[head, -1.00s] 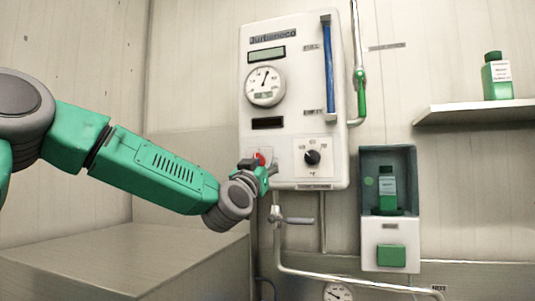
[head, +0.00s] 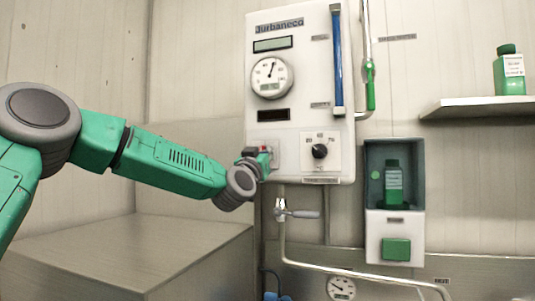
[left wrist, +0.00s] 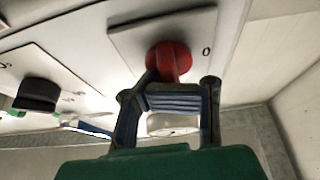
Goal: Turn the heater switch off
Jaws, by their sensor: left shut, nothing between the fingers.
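The heater switch is a red knob on a square plate on the white wall unit (head: 290,100). In the left wrist view the red knob (left wrist: 170,60) is just beyond my fingers, with a "0" mark on the plate to its right. In the head view my left gripper (head: 263,160) is at the unit's lower left and hides most of the knob. In the left wrist view the left gripper (left wrist: 174,101) is shut and empty, close to the knob. I cannot tell whether it touches. My right gripper is out of view.
A black dial (head: 319,151) sits right of the switch. A pipe valve (head: 297,214) is below the unit. An open box (head: 394,225) with a green bottle hangs to the right. A shelf (head: 475,106) holds another bottle. A box-like surface (head: 125,255) lies below my arm.

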